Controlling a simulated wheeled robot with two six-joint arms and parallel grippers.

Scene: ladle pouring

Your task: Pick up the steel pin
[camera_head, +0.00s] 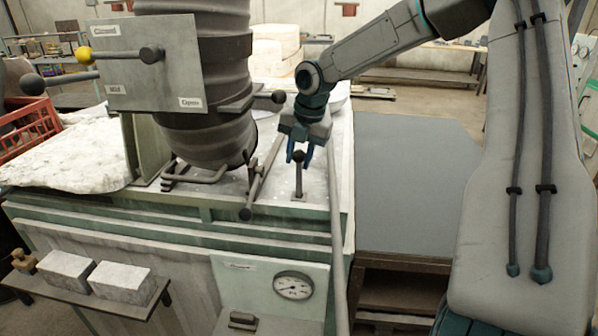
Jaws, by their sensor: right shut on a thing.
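The steel pin (299,182) is a thin dark upright rod with a round knob at its top. It stands on the right part of the white-dusted bench top (318,190), its lower end at a small dark base. My right gripper (299,157) comes down from above, its blue fingers shut around the pin's knob. The pin looks upright. I cannot tell whether its lower end is clear of its base. My left gripper is not in view.
A dark ribbed ladle (212,100) with a lettered plate (150,65) and knobbed levers stands left of the pin. A long lever (262,180) lies close beside the pin. A grey flat surface (415,185) to the right is clear. A red crate (30,140) is at far left.

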